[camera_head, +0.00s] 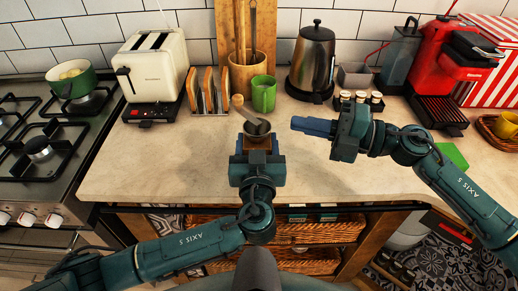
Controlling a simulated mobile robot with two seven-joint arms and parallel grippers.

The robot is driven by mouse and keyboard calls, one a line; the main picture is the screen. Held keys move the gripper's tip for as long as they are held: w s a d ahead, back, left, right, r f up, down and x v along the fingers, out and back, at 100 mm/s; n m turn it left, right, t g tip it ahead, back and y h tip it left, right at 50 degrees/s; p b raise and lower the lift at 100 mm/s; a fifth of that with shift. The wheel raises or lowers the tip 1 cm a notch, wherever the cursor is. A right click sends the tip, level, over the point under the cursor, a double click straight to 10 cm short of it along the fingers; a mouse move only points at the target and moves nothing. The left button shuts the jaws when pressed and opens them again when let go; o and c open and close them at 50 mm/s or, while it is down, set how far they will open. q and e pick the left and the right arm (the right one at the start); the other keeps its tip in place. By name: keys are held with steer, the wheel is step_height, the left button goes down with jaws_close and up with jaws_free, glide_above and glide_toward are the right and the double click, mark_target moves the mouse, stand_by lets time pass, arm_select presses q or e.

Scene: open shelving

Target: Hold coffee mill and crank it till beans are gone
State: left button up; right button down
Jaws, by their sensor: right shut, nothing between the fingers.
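The coffee mill (257,127) stands near the front edge of the counter, with a dark metal bowl on top and a small brown wooden body below. Its crank has a wooden knob (238,101) pointing up and to the left. My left gripper (257,147) reaches in from the front, with its fingers around the wooden body, which they partly hide. My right gripper (298,125) is to the right of the mill, with its fingers together and pointing left toward it. It is empty and apart from the crank. The beans inside the bowl cannot be made out.
Behind the mill stand a green mug (263,95), a toast rack (207,91), a toaster (152,65) and a kettle (312,62). A red coffee machine (440,65) is at the right, a stove (40,150) at the left. The counter (150,165) left of the mill is clear.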

arm_select(q)
steer(key=o, duration=0.5)
steer(key=shift+o, duration=0.2)
steer(key=shift+s, duration=0.1)
steer(key=s, duration=1.2)
